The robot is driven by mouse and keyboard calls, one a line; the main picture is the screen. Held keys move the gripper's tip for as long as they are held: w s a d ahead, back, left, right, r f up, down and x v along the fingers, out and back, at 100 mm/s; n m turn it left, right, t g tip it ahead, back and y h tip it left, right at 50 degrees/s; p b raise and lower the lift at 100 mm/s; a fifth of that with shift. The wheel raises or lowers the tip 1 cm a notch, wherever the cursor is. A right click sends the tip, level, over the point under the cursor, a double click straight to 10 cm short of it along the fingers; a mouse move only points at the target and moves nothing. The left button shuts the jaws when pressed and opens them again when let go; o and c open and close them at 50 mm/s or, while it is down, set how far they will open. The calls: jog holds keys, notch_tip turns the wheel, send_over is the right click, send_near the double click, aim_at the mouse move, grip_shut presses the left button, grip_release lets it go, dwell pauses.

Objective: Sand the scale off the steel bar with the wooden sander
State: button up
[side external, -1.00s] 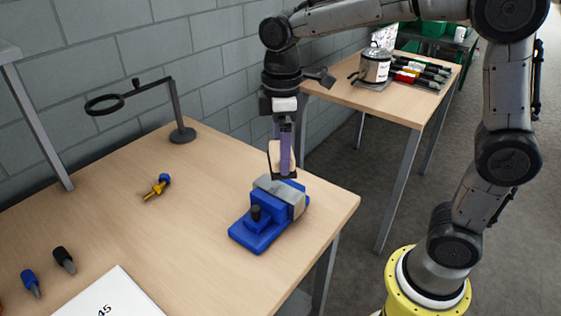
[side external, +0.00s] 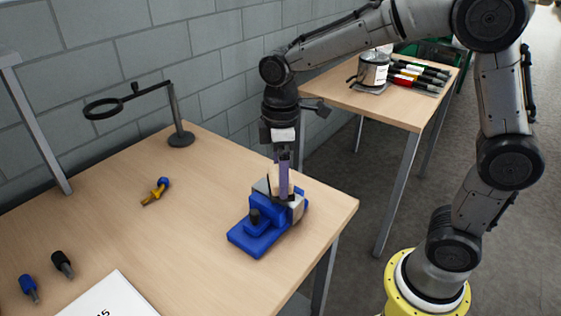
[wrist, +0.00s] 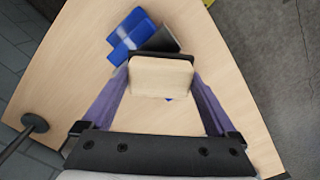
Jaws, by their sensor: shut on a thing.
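My gripper (side external: 284,190) is shut on the wooden sander (wrist: 160,77), a pale block with a dark edge between my two purple fingers. In the side view the sander (side external: 273,184) is partly hidden by a finger and sits low over the blue vise (side external: 252,236). The grey steel bar (side external: 297,208) is at the top of the vise, partly behind the gripper. In the wrist view a strip of the bar (wrist: 163,40) shows just beyond the sander, and the rest is hidden. I cannot tell whether the sander touches the bar. Scale on the bar cannot be made out.
The vise stands near the right edge of the wooden table (side external: 190,225). A yellow-and-blue tool (side external: 157,191), a ring stand (side external: 180,138), two dark-tipped tools and a white sheet (side external: 110,297) lie left of it. A second table (side external: 340,92) is behind.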

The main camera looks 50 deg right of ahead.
notch_tip(320, 180, down, 3)
jog(key=shift+r, duration=0.1)
jog(key=shift+w, duration=0.35)
jog(key=shift+c, duration=0.8)
jog(key=shift+w+f, duration=0.25)
jog(key=shift+w, duration=0.1)
jog(key=shift+w+r, duration=0.1)
jog(key=shift+w, duration=1.1)
jog(key=shift+s, duration=1.95)
jog(key=shift+w, duration=2)
jog(key=shift+s, duration=2)
jog(key=shift+r, duration=4.05)
jog(key=shift+w, duration=0.1)
